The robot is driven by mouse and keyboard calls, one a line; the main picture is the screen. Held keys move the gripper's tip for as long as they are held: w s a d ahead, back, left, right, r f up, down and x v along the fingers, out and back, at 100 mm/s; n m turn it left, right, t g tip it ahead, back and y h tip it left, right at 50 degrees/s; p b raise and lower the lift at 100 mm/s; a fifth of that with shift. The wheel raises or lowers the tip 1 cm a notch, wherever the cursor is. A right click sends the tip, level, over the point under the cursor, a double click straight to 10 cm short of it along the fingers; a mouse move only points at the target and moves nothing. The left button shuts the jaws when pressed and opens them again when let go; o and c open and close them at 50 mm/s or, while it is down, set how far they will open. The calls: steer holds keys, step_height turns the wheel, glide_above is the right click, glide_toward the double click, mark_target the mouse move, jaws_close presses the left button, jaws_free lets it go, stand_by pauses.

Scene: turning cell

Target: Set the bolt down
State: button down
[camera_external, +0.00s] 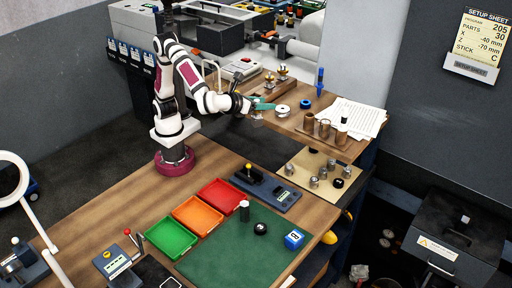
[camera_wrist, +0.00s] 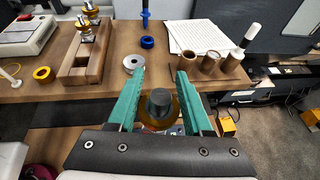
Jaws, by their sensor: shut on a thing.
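My gripper (camera_external: 264,105) has teal fingers and hangs over the left edge of the wooden bench in the external view. In the wrist view, its fingers (camera_wrist: 161,75) stand on both sides of a dark grey, round-topped piece (camera_wrist: 159,101), which appears to be the bolt. It is held between the fingers, with a brownish-yellow round shape around its lower part. The bolt's lower end is hidden. In the external view the bolt is too small and covered to make out clearly.
A silver ring (camera_wrist: 133,62) and a blue ring (camera_wrist: 147,42) lie ahead on the bench. A wooden block (camera_wrist: 88,60) with brass-coloured fittings stands left; several brown cups (camera_wrist: 209,61) stand right, by papers (camera_external: 350,116). A green mat (camera_external: 235,245) and coloured trays (camera_external: 197,215) lie on the lower table.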

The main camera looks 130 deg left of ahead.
steer(key=w+d+f+m+t+h, duration=0.2)
steer(key=w+d+f+m+t, duration=0.15)
steer(key=d, duration=0.35)
steer(key=w+d+f+m+t+h, duration=0.1)
steer(key=w+d+f+m+t, duration=0.2)
steer(key=w+d+f, duration=0.35)
steer(key=s+d+f+m+t+h, duration=0.1)
steer(key=d+f+m+t+h, duration=0.2)
steer(key=d+f, duration=0.5)
steer(key=d+f+m+t+h, duration=0.1)
steer(key=d+f+m+h, duration=0.25)
steer(key=d, duration=0.95)
steer(key=shift+h, duration=0.25)
steer(key=w+a+f, duration=0.2)
steer(key=f, duration=0.1)
steer(key=w+a+f, duration=0.3)
steer(key=f, duration=0.1)
steer(key=w+a+f, duration=0.3)
steer(key=shift+f, duration=0.3)
steer(key=shift+f, duration=0.1)
steer(key=shift+c, duration=1.6)
jaws_free()
